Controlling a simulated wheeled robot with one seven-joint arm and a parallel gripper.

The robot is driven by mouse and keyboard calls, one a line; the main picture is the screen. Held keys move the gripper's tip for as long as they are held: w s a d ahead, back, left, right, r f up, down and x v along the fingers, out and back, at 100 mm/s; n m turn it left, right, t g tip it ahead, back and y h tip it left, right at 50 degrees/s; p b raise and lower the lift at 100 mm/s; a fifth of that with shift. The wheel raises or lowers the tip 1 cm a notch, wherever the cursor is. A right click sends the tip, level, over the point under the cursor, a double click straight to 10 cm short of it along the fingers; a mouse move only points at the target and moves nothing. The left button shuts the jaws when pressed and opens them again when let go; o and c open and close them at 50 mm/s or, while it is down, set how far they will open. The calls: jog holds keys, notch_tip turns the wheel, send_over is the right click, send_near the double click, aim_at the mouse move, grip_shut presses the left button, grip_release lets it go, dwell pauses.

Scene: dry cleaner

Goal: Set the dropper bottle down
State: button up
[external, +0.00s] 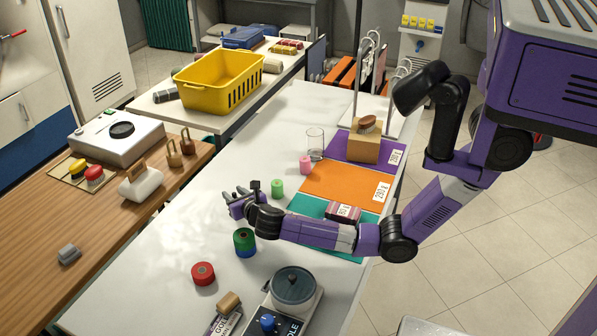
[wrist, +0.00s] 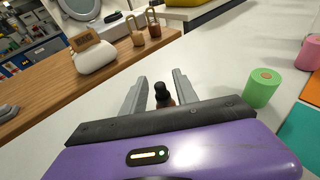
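The dropper bottle (wrist: 163,97) has a black top and a dark amber body. In the wrist view it stands between the two grey fingers of my gripper (wrist: 160,92). In the external view my gripper (external: 238,199) is over the left part of the white counter (external: 185,220), reaching in from the right. The bottle is not clear in that view, and I cannot tell whether its base touches the counter.
A green roll (external: 277,188) and a pink roll (external: 306,165) stand just beyond my gripper. A green-blue stack (external: 244,242) and a red roll (external: 203,273) are nearer the camera. Coloured mats (external: 345,184) lie to the right. The counter left of my gripper is clear.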

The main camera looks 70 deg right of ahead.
jog(key=shift+r, duration=0.15)
jog(key=v, duration=1.2)
jog(key=shift+p, duration=0.3)
